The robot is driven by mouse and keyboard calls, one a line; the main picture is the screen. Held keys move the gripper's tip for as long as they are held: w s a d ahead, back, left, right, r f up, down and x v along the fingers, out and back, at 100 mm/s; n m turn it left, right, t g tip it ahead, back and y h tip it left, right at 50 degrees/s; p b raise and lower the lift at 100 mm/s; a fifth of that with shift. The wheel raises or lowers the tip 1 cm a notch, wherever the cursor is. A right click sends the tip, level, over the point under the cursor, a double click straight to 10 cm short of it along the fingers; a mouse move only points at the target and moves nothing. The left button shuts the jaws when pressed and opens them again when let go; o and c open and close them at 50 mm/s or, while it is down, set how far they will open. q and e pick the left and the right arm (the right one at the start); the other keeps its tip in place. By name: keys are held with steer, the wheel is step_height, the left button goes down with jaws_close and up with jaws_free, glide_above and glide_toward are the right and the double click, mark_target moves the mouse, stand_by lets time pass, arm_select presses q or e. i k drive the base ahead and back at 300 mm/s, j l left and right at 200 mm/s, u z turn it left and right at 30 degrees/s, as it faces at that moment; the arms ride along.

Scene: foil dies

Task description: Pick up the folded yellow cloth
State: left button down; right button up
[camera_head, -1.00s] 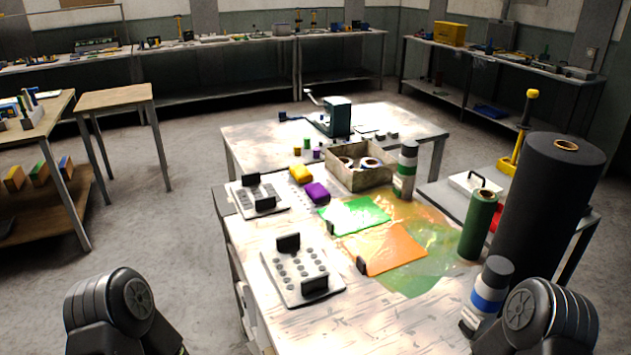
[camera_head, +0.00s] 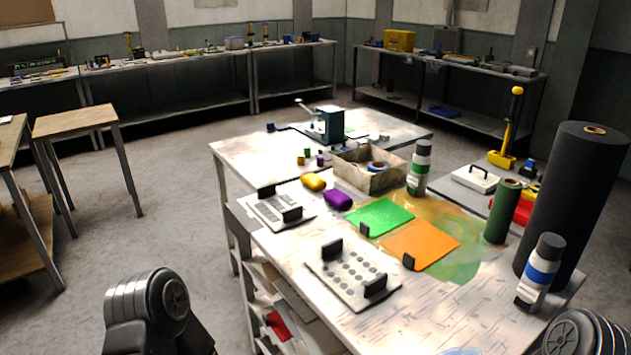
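The folded yellow cloth (camera_head: 313,181) is a small rounded bundle on the white worktable (camera_head: 455,315), towards its far left part. A folded purple cloth (camera_head: 338,200) lies just to the right of it and nearer to me. Only dark, rounded links of my two arms show, at the bottom left and bottom right. Neither gripper is in view, and nothing touches the yellow cloth.
Near the yellow cloth are a plate with black handles (camera_head: 272,213) and an open box (camera_head: 387,180). Green (camera_head: 380,217) and orange (camera_head: 421,246) sheets lie nearer. A second die plate (camera_head: 342,281) sits in front. Bottles and tall rolls stand right.

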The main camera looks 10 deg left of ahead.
mark_target(313, 180)
steer(key=i+j, duration=0.3)
steer(key=j, duration=0.35)
steer(key=i+j+z, duration=0.15)
steer(key=i+j, duration=0.15)
steer(key=j, duration=0.35)
steer(key=i+j, duration=0.25)
steer(key=j, duration=0.45)
steer(key=i+j+z, duration=0.15)
steer(key=i+j, duration=0.15)
steer(key=j, duration=0.35)
steer(key=i+j, duration=0.2)
steer(key=j, duration=0.5)
steer(key=i+j+z, duration=0.15)
steer(key=j, duration=0.6)
steer(key=i+j, duration=0.3)
steer(key=j, duration=0.4)
steer(key=i+j+z, duration=0.15)
steer(key=j, duration=0.6)
